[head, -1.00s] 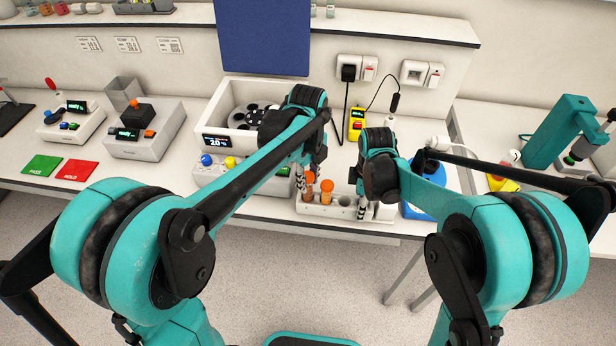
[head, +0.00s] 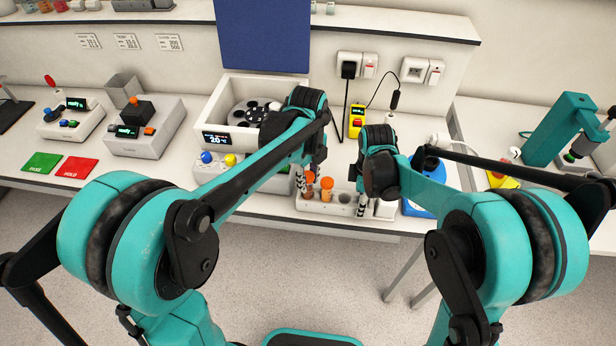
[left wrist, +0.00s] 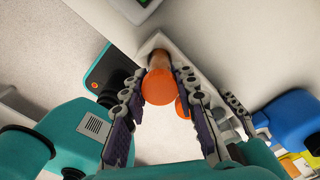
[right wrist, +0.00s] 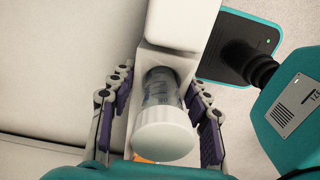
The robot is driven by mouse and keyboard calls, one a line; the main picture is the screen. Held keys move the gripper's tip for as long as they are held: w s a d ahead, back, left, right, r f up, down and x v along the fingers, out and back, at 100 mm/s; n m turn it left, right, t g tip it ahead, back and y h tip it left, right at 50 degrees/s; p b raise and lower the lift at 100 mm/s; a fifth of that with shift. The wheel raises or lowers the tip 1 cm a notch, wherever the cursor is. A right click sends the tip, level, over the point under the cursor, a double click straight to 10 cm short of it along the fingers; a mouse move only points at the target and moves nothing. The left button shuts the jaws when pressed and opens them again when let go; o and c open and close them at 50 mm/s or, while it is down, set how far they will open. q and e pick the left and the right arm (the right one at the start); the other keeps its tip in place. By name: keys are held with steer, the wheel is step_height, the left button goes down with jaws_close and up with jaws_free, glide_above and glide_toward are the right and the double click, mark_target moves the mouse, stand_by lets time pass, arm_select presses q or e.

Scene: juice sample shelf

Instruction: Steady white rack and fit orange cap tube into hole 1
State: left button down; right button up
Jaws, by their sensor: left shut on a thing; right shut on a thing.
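The white rack (head: 378,211) stands near the front edge of the bench. My left gripper (head: 309,184) is shut on an orange cap tube (left wrist: 160,82) at the rack's left end. The tube is upright, its lower end at the rack; how deep it sits is hidden. A second orange cap tube (head: 327,184) stands in the rack just right of it. My right gripper (head: 362,205) is shut across the rack, one finger on each side. In the right wrist view a white cap tube (right wrist: 165,130) stands in the rack between those fingers (right wrist: 160,82).
A blue round device (head: 420,207) stands close at the rack's right. A grey box with coloured buttons (head: 215,172) is at its left, and a white-walled box with a rotor (head: 225,115) behind. A yellow device (head: 356,122) with a cable stands at the back.

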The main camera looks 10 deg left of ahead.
arm_select(q)
steer(key=shift+f, duration=0.65)
steer(key=c, duration=1.1)
jaws_free()
steer(key=shift+r, duration=0.15)
step_height(320, 180, up, 12)
steer(key=shift+f, duration=0.15)
